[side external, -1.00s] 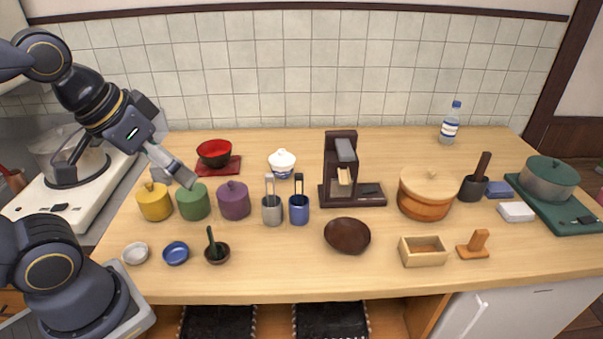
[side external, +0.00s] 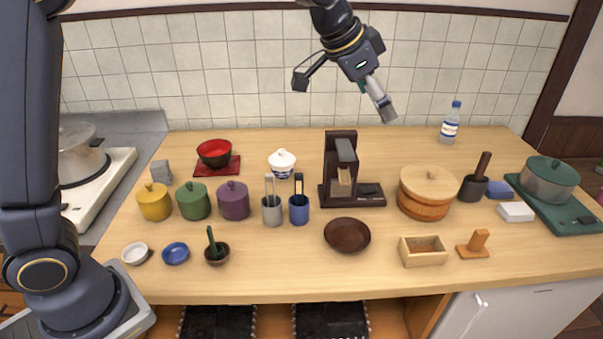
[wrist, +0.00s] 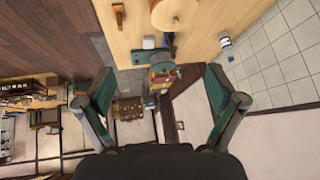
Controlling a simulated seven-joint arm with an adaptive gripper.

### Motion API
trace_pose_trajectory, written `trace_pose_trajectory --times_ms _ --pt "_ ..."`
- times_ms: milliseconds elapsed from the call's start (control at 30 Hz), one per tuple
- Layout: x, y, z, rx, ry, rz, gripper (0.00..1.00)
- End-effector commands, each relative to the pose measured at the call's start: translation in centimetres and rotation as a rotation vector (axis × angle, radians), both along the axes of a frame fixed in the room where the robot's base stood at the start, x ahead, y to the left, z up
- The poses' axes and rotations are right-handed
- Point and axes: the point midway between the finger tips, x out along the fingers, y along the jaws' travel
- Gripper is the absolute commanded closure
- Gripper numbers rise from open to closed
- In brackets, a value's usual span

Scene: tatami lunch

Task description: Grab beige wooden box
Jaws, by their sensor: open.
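The beige wooden box (side external: 425,260) is a small, open-topped rectangular box standing upright near the front edge of the counter, right of centre in the side external view. I cannot make it out in the wrist view. My gripper (side external: 342,97) is open and empty, high above the back of the counter. It is up and to the left of the box, well apart from it. In the wrist view my gripper (wrist: 159,90) shows its two fingers spread wide with nothing between them.
A wooden stand (side external: 474,247) is just right of the box, and a brown bowl (side external: 347,235) is to its left. Behind it are a lidded wooden pot (side external: 425,205) and a tall dark coffee maker (side external: 343,165). A bottle (side external: 450,125) stands at the back right.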

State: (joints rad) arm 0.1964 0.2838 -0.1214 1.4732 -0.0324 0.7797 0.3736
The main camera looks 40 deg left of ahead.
Motion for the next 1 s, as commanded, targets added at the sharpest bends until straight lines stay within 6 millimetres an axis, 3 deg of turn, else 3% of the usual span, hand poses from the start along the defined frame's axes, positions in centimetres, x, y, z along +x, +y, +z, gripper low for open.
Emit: trace_pose_trajectory --times_ms 33,133,333,500,833,1000 --pt "1.7 -2.2 -2.9 0.0 0.035 -0.038 0.06" --pt "3.7 -5.8 -7.9 -0.005 0.093 -0.089 0.06" --pt "3.7 -9.6 -16.4 0.006 0.213 -0.141 0.06" --pt "3.2 -10.7 -19.6 0.018 0.252 -0.157 0.06" --pt "5.1 -12.6 -26.5 0.019 0.251 -0.155 0.06" --pt "5.8 -13.3 -28.7 0.018 0.249 -0.155 0.06"
